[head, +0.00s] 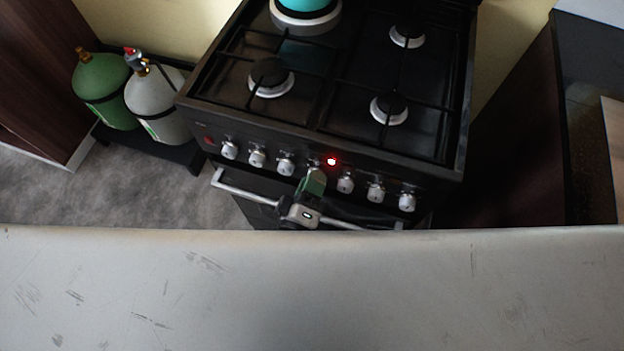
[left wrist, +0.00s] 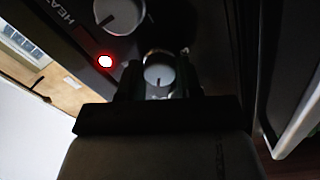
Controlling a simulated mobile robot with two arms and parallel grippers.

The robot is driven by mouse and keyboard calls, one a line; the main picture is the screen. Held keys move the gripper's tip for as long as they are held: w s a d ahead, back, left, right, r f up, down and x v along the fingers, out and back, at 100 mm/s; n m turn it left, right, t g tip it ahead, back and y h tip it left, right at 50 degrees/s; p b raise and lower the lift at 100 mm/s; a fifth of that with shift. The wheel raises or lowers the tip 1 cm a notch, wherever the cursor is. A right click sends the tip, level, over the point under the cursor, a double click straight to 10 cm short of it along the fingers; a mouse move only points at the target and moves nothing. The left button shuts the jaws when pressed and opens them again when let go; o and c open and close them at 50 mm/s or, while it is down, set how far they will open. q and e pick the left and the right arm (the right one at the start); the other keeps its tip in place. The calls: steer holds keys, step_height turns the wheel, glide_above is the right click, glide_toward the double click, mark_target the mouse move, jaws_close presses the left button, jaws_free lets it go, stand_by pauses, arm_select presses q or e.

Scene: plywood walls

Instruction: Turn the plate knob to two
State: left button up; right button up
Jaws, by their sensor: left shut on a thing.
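The black stove has a row of several silver knobs along its front panel (head: 212,147). My left gripper (head: 314,177) is at the middle of this row, just below a glowing red light (head: 331,161), and hides the knob there in the head view. In the left wrist view that round silver knob (left wrist: 158,75) sits between the two dark fingers (left wrist: 160,82), which are shut on it. A short dark mark shows on its face; any numbers around it are too dark to read. A larger knob (left wrist: 120,15) and the red light (left wrist: 105,62) show beside it. My right gripper is not in view.
An oven handle (head: 245,192) runs below the knobs, close under my left gripper. A teal pot (head: 306,5) stands on a back burner. Green (head: 102,90) and grey (head: 157,105) gas bottles stand left of the stove. A dark cabinet (head: 515,150) is at the right.

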arm_select(q)
steer(key=shift+n+y+b, duration=0.3)
steer(key=shift+n+b, duration=1.05)
steer(key=shift+n, duration=5.15)
steer(key=o, duration=0.9)
steer(key=shift+s, duration=0.1)
